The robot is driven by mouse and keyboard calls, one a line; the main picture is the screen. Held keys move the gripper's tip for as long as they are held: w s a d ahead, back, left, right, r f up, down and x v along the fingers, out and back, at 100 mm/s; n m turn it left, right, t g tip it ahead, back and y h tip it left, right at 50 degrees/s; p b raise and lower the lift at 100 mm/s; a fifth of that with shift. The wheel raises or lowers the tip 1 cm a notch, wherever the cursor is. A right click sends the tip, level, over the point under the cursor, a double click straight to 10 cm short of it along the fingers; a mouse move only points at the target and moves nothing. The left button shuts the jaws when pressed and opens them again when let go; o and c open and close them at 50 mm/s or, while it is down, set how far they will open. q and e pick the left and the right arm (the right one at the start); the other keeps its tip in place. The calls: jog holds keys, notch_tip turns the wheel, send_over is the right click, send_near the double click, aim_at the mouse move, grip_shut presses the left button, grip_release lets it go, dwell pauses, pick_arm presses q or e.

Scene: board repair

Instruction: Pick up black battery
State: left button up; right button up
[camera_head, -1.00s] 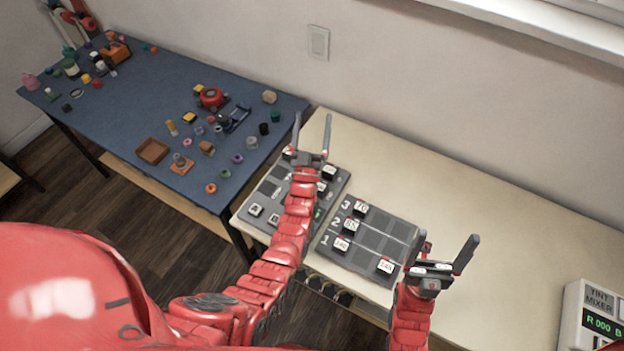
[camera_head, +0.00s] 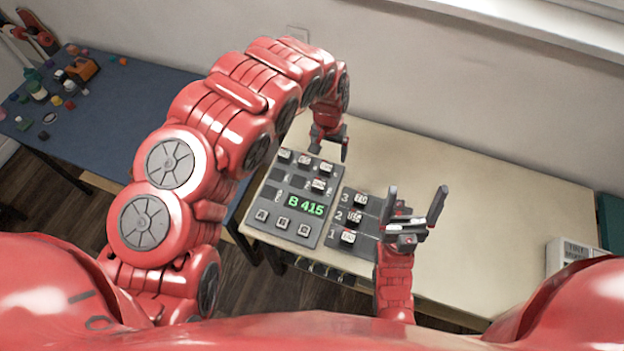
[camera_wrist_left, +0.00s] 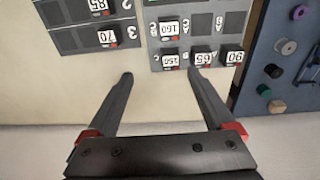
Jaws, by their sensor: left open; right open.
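Several black blocks with white number labels sit in the boards; I cannot tell which one the task calls the black battery. On the left board (camera_head: 270,195), three stand along its far edge, one (camera_head: 304,161) in the middle, and another (camera_head: 318,186) sits just below. In the left wrist view they read 150 (camera_wrist_left: 170,60), 65 (camera_wrist_left: 202,58), 90 (camera_wrist_left: 232,57) and 160 (camera_wrist_left: 170,28). My left gripper (camera_head: 330,152) is open and empty beside the far edge, its fingertips short of block 150.
The right board (camera_head: 364,244) holds labelled blocks beside numbers 1 to 3 and is partly hidden by my right gripper. The left board has a green display (camera_head: 306,205) and buttons. A blue table (camera_head: 125,85) with small items lies left.

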pick_arm(q)
jog(key=s+a+r, duration=0.1)
jog(key=s, duration=0.1)
jog(key=b, duration=0.6)
send_over(319, 184)
notch_tip(319, 184, down, 6)
jog(key=shift+g+y, duration=0.3)
jog(key=shift+g, duration=0.1)
jog(key=f, duration=0.1)
jog(key=f+p, duration=0.1)
jog(key=f, duration=0.1)
jog(key=d+f+p, duration=0.1)
jog(key=f, duration=0.1)
jog(key=shift+s, duration=0.15)
jog(key=shift+a+f, duration=0.15)
jog(key=shift+f, duration=0.3)
jog(key=shift+a+f+p, duration=0.15)
jog(key=shift+f+p, duration=0.55)
jog(key=shift+f, duration=0.35)
jog(key=shift+a+f+p, duration=0.2)
jog(key=shift+f+p, duration=0.3)
jog(key=shift+f, duration=1.1)
